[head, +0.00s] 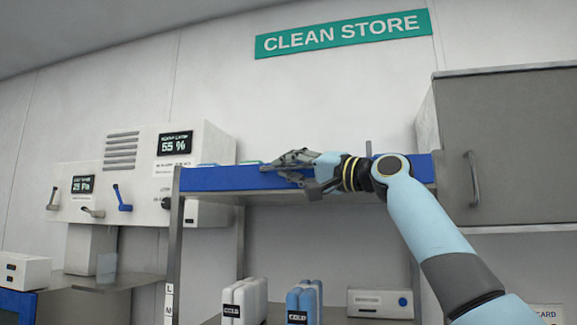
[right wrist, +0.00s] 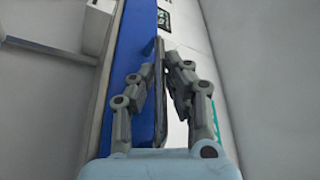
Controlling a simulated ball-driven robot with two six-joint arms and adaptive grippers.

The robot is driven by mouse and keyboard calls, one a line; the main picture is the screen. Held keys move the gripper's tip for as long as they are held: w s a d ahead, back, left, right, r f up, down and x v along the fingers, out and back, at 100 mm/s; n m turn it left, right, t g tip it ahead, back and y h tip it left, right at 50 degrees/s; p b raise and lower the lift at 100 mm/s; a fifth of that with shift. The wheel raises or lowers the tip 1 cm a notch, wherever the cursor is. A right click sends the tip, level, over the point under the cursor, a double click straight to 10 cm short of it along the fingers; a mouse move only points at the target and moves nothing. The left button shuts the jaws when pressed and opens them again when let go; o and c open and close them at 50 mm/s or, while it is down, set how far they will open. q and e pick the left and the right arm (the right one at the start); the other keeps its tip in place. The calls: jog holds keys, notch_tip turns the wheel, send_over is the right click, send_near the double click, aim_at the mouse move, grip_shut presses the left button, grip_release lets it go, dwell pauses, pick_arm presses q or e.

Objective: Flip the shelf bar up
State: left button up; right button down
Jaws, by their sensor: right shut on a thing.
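The shelf (head: 222,180) has a blue front edge and spans the middle of the head view. My right gripper (head: 275,168) is at that front edge, with my arm reaching in from the lower right. In the right wrist view, a thin grey bar (right wrist: 159,95) runs lengthwise between the fingers of my right gripper (right wrist: 164,68), beside the blue shelf front (right wrist: 132,60). The fingers are shut on this shelf bar. My fingers hide much of the bar in the head view. My left gripper is not in view.
A grey cabinet (head: 510,140) with a handle stands close on the right. White wall units with levers (head: 123,198) are on the left. White jugs (head: 244,300) and blue jugs (head: 303,300) marked COLD stand below the shelf. A green CLEAN STORE sign (head: 342,34) hangs above.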

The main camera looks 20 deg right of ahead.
jog(key=shift+f, duration=0.1)
jog(key=c, duration=1.4)
grip_release()
jog(key=shift+s+d, duration=0.15)
jog(key=v, duration=1.1)
jog(key=shift+s+d+f, duration=0.1)
jog(key=shift+s+f, duration=0.05)
jog(key=shift+s, duration=0.1)
